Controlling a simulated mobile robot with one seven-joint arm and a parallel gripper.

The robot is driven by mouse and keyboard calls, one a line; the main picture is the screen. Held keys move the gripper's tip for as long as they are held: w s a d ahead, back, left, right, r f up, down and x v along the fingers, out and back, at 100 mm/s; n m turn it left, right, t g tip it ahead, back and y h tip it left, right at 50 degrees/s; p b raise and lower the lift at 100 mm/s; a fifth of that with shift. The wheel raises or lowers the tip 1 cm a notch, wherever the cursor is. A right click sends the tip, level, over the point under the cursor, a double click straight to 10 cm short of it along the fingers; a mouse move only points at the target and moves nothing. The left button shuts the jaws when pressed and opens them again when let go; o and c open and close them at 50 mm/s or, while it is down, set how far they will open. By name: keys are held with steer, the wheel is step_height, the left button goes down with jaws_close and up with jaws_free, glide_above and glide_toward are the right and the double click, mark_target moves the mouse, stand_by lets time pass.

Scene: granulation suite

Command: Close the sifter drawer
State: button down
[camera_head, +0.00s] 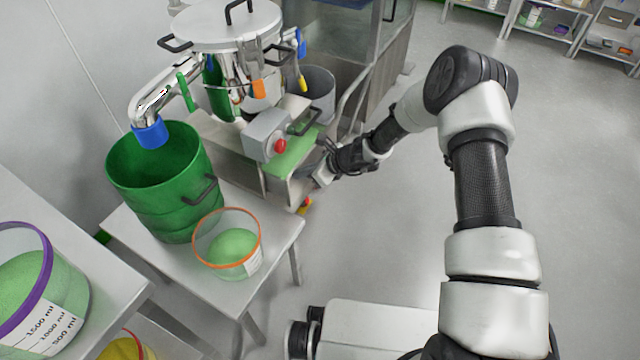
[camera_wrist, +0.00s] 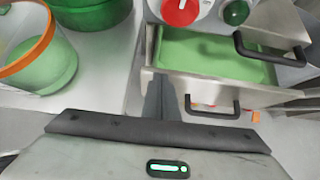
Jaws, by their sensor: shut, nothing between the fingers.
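The sifter drawer (camera_head: 297,188) stands pulled out of the steel sifter (camera_head: 238,158), with green powder in it. In the wrist view, the drawer front (camera_wrist: 242,93) carries a black bar handle (camera_wrist: 212,110). My gripper (camera_wrist: 166,98) is shut and empty. Its fingertips are near the left end of the drawer front, to the left of the handle; I cannot tell whether they touch it. In the head view my gripper (camera_head: 322,170) is at the drawer's outer end, and the handle cannot be made out there.
A control box with a red knob (camera_head: 280,146) sits above the drawer. Another black handle (camera_wrist: 272,48) is nearby. A green drum (camera_head: 160,190) and an orange-rimmed tub (camera_head: 228,243) stand on a table (camera_head: 280,240) to the left. The floor to the right is clear.

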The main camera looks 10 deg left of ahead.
steer(key=w+a, duration=0.3)
steer(key=a, duration=0.5)
steer(key=shift+a, duration=0.15)
